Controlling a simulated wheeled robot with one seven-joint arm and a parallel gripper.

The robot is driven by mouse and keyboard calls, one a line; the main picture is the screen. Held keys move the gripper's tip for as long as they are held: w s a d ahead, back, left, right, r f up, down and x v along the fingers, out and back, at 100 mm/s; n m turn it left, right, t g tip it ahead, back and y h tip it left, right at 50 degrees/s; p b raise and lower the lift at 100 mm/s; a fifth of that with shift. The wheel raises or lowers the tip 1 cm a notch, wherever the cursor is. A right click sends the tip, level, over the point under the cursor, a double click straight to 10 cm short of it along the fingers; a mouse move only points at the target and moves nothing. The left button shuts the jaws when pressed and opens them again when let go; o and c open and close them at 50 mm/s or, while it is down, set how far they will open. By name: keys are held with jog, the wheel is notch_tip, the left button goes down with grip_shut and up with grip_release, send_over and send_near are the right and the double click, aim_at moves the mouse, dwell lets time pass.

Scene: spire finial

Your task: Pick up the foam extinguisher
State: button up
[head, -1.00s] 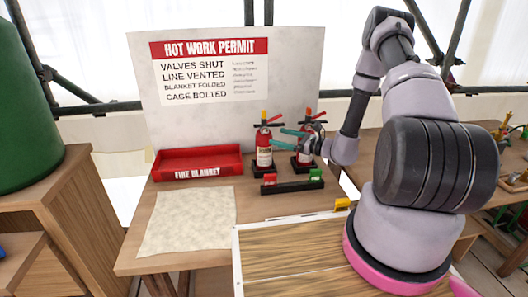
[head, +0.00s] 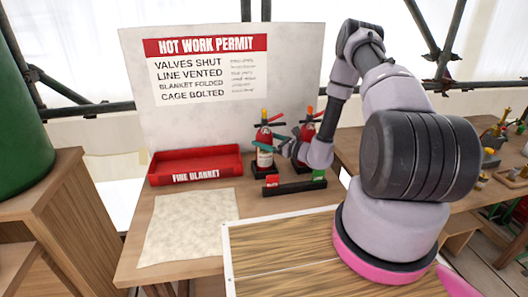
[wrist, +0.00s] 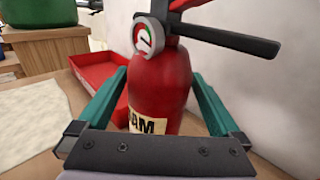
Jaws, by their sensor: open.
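The foam extinguisher (head: 265,158) is the left of two red extinguishers standing upright on the wooden table. In the wrist view its red body (wrist: 160,85) fills the middle, with a gauge, a black lever and a cream label on which "AM" can be read. My gripper (head: 262,143) is open at its upper body. In the wrist view the green fingers (wrist: 160,78) stand one on each side of the body, apart from each other. Whether either finger touches it I cannot tell.
The second extinguisher (head: 307,130) stands close to the right, partly behind my wrist. A low black rack (head: 295,187) with red and green tags lies in front. A red fire blanket tray (head: 195,178) and a cream cloth (head: 188,225) are left. A permit board (head: 220,120) stands behind.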

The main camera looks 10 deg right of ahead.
jog(key=x, duration=0.3)
jog(key=shift+w+a, duration=0.1)
jog(key=shift+a, duration=0.05)
grip_shut()
jog(key=shift+r, duration=0.15)
